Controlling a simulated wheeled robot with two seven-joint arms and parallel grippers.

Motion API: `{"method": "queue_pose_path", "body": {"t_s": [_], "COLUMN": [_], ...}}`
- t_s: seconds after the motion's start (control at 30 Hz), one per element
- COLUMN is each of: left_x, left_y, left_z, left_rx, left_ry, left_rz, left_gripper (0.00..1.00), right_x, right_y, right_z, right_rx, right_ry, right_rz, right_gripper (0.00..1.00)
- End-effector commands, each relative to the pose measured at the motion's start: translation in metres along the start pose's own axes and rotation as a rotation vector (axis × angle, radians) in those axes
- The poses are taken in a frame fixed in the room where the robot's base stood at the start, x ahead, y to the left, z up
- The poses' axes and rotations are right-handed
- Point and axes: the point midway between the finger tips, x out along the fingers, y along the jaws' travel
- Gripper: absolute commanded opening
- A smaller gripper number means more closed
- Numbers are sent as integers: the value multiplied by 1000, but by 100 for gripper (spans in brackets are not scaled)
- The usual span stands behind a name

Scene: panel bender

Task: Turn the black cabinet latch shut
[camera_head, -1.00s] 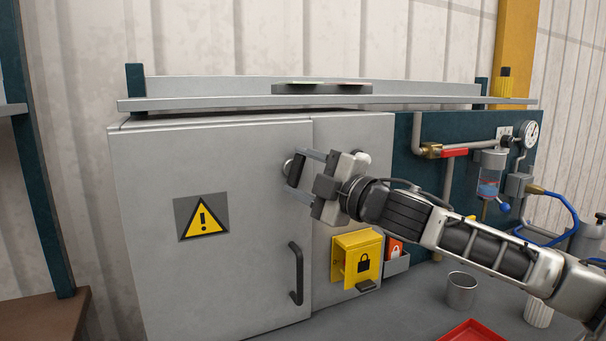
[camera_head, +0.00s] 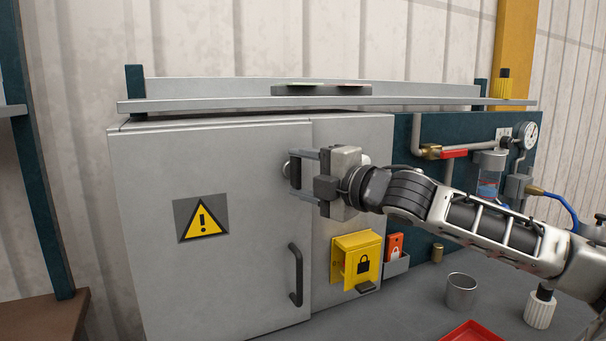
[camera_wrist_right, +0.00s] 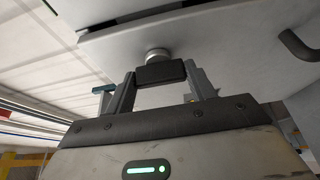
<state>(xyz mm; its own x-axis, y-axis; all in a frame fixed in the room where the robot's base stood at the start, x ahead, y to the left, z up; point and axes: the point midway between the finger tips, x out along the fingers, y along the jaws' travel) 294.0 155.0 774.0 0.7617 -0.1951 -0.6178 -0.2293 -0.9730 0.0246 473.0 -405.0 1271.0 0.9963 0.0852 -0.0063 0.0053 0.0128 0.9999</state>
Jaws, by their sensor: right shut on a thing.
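The black cabinet latch (camera_head: 295,173) is a short black bar on a round silver base, near the right edge of the grey cabinet door (camera_head: 245,255). It stands about upright in the head view. My right gripper (camera_head: 304,173) reaches in from the right and is shut on the latch. In the right wrist view the latch (camera_wrist_right: 161,73) sits between the two fingers of the gripper (camera_wrist_right: 162,82), with the silver base behind it. The door lies flush against the cabinet front. My left gripper is in neither view.
A black door handle (camera_head: 296,275) is below the latch. A yellow lock box (camera_head: 356,260) is on the cabinet front below my right gripper. A metal cup (camera_head: 461,291) and a red tray (camera_head: 474,333) stand on the bench. A shelf (camera_head: 200,103) runs above the cabinet.

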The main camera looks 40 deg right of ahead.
Motion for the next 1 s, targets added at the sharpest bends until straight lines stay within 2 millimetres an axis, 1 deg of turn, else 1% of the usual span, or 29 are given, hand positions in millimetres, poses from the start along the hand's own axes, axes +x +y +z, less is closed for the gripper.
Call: {"method": "queue_pose_path", "body": {"t_s": [0.13,0.17,0.2,0.23,0.5,0.63,0.77,1.0], "left_x": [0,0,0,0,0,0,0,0], "left_y": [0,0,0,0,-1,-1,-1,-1], "left_z": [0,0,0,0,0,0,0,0], "left_rx": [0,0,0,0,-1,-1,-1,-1], "left_ry": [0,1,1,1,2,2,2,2], "left_rz": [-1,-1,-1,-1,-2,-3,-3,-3], "left_gripper": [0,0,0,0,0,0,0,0], "right_x": [0,0,0,0,-1,-9,-31,-89], "right_y": [0,0,0,0,0,0,-1,-2], "right_z": [1,1,1,1,0,0,1,2], "right_rx": [-6,-6,-6,-5,-2,1,3,3], "right_ry": [-3,-3,-3,-2,-1,-2,-4,-8], "right_rz": [0,0,0,0,1,1,2,-1], "right_gripper": [32,63,74,76,76,76,76,76]}}
